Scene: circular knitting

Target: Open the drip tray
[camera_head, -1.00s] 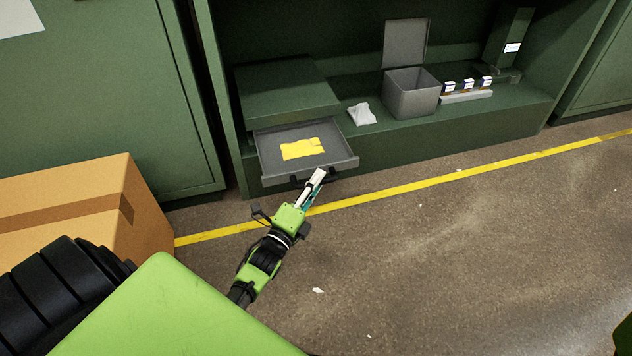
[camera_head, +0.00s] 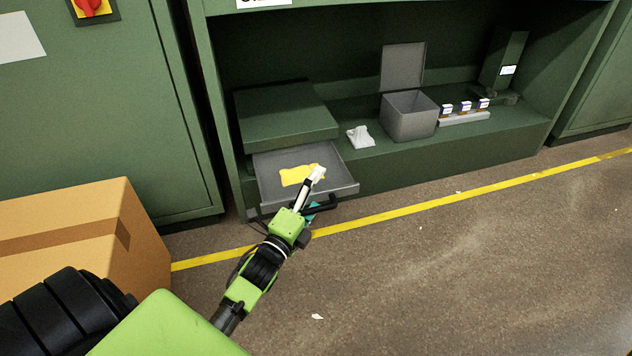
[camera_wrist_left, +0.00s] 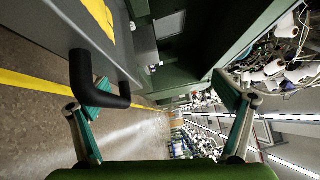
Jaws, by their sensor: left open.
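The drip tray (camera_head: 338,187) is a grey shallow drawer pulled out from under a green box-like housing (camera_head: 285,118) at the left of the machine bay. A yellow patch (camera_head: 296,175) lies on its floor. Its black bar handle (camera_head: 322,206) is on the front, and it shows large at the left of the left wrist view (camera_wrist_left: 103,88). My left gripper (camera_head: 311,193) is open at the tray front, with one pale finger overlapping the tray in the head view. In the wrist view the handle is beside the left-hand finger; contact is unclear. My right gripper is out of view.
A cardboard box (camera_head: 75,235) stands at the left near my arm. A grey open-lidded bin (camera_head: 409,118), a crumpled white cloth (camera_head: 360,136) and small boxes (camera_head: 465,107) sit on the ledge.

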